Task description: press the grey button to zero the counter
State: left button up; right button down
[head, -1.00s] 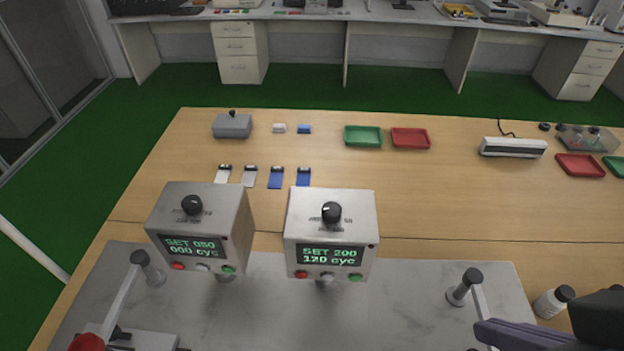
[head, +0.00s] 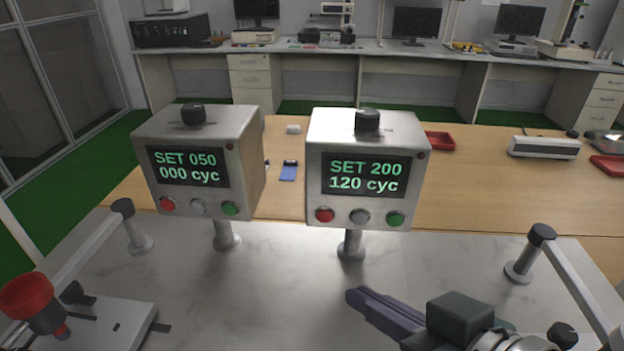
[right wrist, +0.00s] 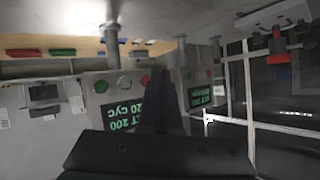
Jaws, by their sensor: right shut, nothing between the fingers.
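Two metal counter boxes stand on posts. The right box (head: 315,150) reads "SET 200, 120 cyc", and the left box (head: 243,150) reads "SET 050, 000 cyc". Each has a red, a grey and a green button in a row under its screen. The right box's grey button (head: 360,217) sits between its red button (head: 324,215) and green button (head: 396,219). The left box's grey button (head: 198,207) also shows. My right gripper (head: 355,296) is shut and empty, below the right box and apart from its buttons in the head view. The right wrist view shows its fingers (right wrist: 158,78) upside down.
Lever arms with dark knobs rise at the left (head: 122,207) and right (head: 542,235) of the grey bench (head: 250,290). A red-capped fixture (head: 28,297) stands at the front left. Bench space between the posts is clear.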

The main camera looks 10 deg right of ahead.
aim_at(360, 218)
jog(key=shift+w, duration=0.15)
jog(key=w+d+b, duration=0.2)
jog(key=w+b, duration=0.1)
jog(key=w, duration=0.5)
jog(key=shift+d+b, duration=0.25)
jog(key=shift+b, duration=0.05)
jog(key=shift+w, duration=0.1)
dwell(1.1)
dwell(0.7)
jog(key=shift+w, duration=0.1)
